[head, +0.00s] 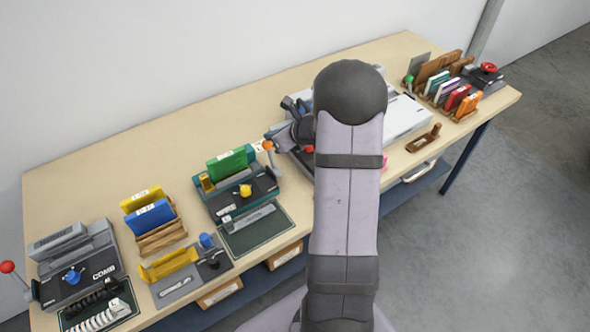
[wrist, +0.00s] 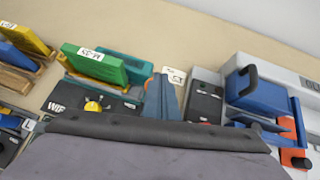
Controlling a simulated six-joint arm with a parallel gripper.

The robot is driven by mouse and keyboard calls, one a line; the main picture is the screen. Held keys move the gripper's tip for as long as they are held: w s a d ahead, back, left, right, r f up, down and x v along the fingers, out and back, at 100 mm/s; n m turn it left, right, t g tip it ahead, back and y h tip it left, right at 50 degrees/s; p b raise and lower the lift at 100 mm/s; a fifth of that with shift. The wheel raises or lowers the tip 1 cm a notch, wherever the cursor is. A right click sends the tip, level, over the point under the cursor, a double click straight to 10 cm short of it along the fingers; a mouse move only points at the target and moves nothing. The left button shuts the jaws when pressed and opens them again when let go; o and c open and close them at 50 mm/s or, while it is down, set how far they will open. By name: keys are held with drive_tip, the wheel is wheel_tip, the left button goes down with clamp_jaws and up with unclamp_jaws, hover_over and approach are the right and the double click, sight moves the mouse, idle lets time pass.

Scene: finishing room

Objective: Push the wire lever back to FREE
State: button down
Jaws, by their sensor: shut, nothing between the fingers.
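The wire machine (head: 240,188) is a teal and dark grey unit with a yellow knob and green boards at its back; it also shows at the left of the wrist view (wrist: 112,112). An orange ball (head: 267,145), apparently the knob of the wire lever, stands at its right side. My gripper (head: 277,138) is shut and empty, close to the right of this knob; I cannot tell whether they touch. In the wrist view a narrow blue-grey piece with an orange edge stands beside a small white tag (wrist: 176,76). The lever's position against its markings cannot be read.
A blue-handled machine (wrist: 262,90) is close on the right. A comb machine (head: 78,265) with a red-knobbed lever and blue and yellow boards (head: 150,212) are at the left. A rack of coloured pieces (head: 455,90) is at the far right. My arm hides the table's middle.

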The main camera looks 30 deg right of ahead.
drive_tip(key=shift+s+f, duration=0.1)
drive_tip(key=s+d+r+p, duration=0.1)
drive_tip(key=s+r, duration=0.3)
drive_tip(key=r, duration=0.8)
drive_tip(key=shift+s+d+r+p, duration=0.2)
drive_tip(key=shift+d+p, duration=0.2)
drive_tip(key=shift+d, duration=0.15)
